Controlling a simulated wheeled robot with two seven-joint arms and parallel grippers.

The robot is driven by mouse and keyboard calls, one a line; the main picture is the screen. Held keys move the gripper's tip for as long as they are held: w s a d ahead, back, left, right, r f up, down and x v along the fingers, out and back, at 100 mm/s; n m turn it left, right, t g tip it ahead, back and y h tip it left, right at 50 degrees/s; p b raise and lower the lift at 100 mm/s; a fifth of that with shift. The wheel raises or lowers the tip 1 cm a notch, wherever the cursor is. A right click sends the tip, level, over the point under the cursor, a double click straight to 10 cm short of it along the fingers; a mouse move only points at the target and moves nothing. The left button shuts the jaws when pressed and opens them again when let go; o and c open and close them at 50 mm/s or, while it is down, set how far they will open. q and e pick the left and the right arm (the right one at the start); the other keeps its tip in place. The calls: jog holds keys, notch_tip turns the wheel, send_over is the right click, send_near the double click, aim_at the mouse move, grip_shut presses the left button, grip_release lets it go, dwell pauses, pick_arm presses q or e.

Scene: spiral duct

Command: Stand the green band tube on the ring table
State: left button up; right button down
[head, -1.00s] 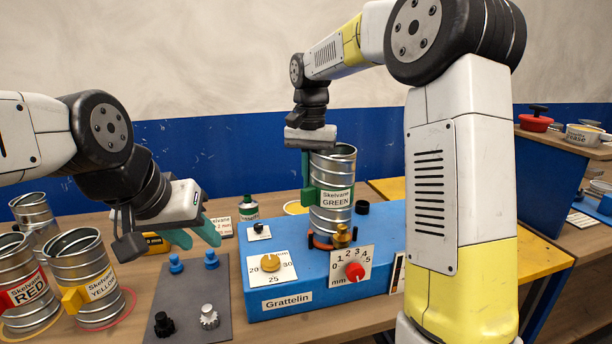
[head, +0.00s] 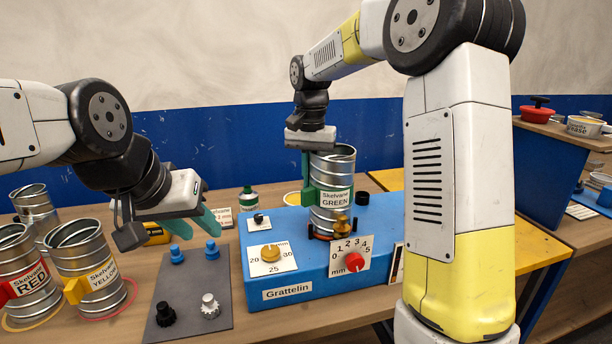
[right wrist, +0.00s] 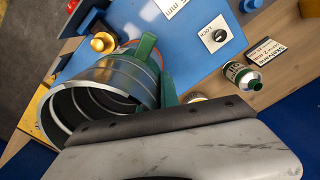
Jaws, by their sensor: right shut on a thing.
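The green band tube (head: 338,170), a ribbed metal cylinder labelled "Skelvane GREEN", is upright over the orange ring table (head: 318,236) on the blue Grattelin machine (head: 290,280). Its lower end is at the ring; I cannot tell whether it bears fully on it. My right gripper (head: 308,180) is shut on the tube's green side block, at its left side. In the right wrist view the tube's open end (right wrist: 62,112) faces the camera and the green block (right wrist: 147,46) shows beside it. My left gripper (head: 197,226) is open and empty, left of the machine.
The red tube (head: 22,275) and yellow tube (head: 90,262) stand at the left, with another metal tube (head: 35,207) behind. A grey mat (head: 190,290) holds blue and black knobs and a gear-like knob. A brass knob (head: 341,224) sits close by the ring.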

jog(key=shift+f, duration=0.2)
jog(key=c, duration=1.5)
grip_release()
notch_tip(320, 180, up, 8)
jog(key=shift+f, duration=0.1)
